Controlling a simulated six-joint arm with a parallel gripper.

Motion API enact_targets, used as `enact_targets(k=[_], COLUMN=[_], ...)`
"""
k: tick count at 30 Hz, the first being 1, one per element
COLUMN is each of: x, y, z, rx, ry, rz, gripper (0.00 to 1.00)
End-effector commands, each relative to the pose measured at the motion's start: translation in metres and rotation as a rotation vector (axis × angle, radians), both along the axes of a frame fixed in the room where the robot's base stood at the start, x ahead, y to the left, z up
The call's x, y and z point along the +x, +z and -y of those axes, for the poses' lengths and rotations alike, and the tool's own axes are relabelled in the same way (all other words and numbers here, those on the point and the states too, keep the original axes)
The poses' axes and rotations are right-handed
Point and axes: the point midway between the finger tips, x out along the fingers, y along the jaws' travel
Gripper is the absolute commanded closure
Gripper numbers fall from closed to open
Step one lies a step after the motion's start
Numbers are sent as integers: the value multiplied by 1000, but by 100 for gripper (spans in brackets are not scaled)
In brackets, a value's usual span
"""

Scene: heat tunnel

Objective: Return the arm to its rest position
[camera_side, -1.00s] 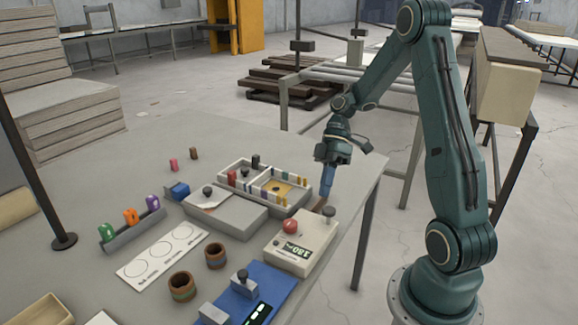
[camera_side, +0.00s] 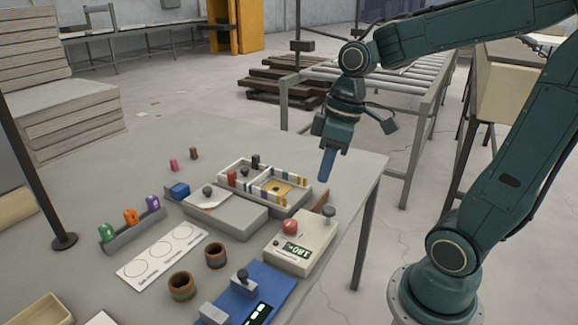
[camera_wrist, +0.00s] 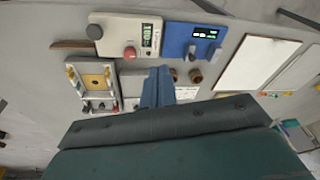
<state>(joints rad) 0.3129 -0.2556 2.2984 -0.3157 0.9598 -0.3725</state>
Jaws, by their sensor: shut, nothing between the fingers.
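My gripper (camera_side: 326,166) has blue fingers that are shut with nothing between them. It hangs above the right part of the grey table (camera_side: 130,165), behind the cream control box and to the right of the divided tray, apart from both. In the wrist view the blue fingers (camera_wrist: 158,86) point toward the table. The cream control box (camera_side: 300,243) has a red button, a dark knob and a small display. It also shows in the wrist view (camera_wrist: 124,38).
A divided tray (camera_side: 262,171) with small parts and a grey box (camera_side: 226,217) stand left of my gripper. A blue device (camera_side: 262,284), two brown cups (camera_side: 181,286) and a white card with circles (camera_side: 162,252) lie nearer. Open space is above the table.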

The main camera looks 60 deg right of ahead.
Motion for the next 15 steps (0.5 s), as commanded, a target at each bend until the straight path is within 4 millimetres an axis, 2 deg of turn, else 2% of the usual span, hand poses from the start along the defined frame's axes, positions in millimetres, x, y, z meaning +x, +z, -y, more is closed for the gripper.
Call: enact_targets(k=[6, 15], x=[-24, -58], y=[17, 30], z=[-16, -24], rx=[-42, -44], ry=[-108, -266], rz=[98, 234], gripper=[100, 100])
